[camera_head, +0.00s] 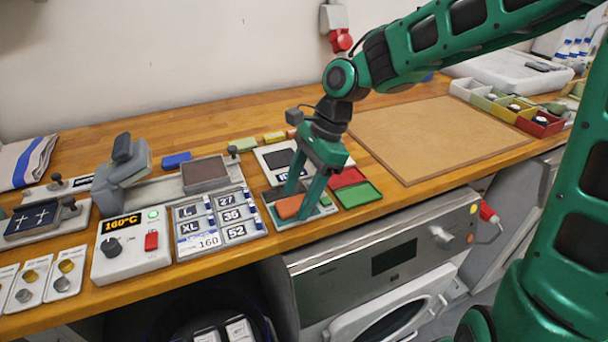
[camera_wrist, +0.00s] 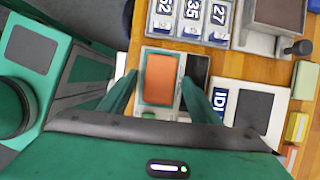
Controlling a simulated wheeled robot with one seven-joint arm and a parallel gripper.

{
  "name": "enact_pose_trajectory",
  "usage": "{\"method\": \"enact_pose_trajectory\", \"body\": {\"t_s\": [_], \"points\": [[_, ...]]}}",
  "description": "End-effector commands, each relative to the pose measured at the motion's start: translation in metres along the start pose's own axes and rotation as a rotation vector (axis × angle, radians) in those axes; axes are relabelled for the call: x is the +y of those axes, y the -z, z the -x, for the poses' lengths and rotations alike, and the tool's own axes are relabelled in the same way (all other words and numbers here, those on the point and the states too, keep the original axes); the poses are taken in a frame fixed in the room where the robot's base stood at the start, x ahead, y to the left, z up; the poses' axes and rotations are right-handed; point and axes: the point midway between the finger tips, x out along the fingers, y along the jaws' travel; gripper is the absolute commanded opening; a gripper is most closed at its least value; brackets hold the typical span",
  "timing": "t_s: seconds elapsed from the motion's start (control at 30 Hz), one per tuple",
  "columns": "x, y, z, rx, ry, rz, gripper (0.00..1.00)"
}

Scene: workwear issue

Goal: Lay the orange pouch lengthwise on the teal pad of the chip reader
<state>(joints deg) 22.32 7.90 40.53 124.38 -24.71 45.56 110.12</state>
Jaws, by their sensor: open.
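The orange pouch (camera_head: 289,207) lies flat on the chip reader, between the fingers of my gripper (camera_head: 297,209). In the wrist view the pouch (camera_wrist: 160,80) lies on the teal pad (camera_wrist: 143,80), with its long side along the pad's long side. A thin teal border shows around it. The chip reader's pale body (camera_wrist: 165,110) shows below the pad, and a dark area lies to the pad's right. My gripper is open, one finger on each side of the pouch. I cannot tell whether the fingertips touch it.
Red (camera_head: 347,177) and green (camera_head: 359,194) trays stand just right of the reader. A size board with number tiles (camera_head: 211,222) and a temperature box (camera_head: 131,246) are to its left. A white device marked "ID" (camera_head: 272,153) stands behind it. The brown board (camera_head: 435,137) is clear.

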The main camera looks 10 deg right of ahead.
Motion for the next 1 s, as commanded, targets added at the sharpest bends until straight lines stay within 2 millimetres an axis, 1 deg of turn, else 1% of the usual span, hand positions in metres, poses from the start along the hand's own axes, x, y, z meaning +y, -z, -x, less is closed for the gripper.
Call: {"method": "enact_pose_trajectory", "body": {"t_s": [0.17, 0.4, 0.5, 0.6, 0.8, 1.0], "points": [[-0.001, 0.001, 0.029, 0.003, 0.006, 0.000, 0.57], [-0.001, 0.001, 0.077, 0.000, 0.005, -0.001, 0.57], [-0.001, 0.001, 0.093, 0.000, 0.004, -0.001, 0.57], [-0.001, 0.000, 0.104, -0.002, 0.003, 0.000, 0.57], [0.000, 0.001, 0.115, -0.001, 0.001, -0.001, 0.57], [0.000, 0.001, 0.115, 0.000, 0.001, 0.000, 0.57]]}}
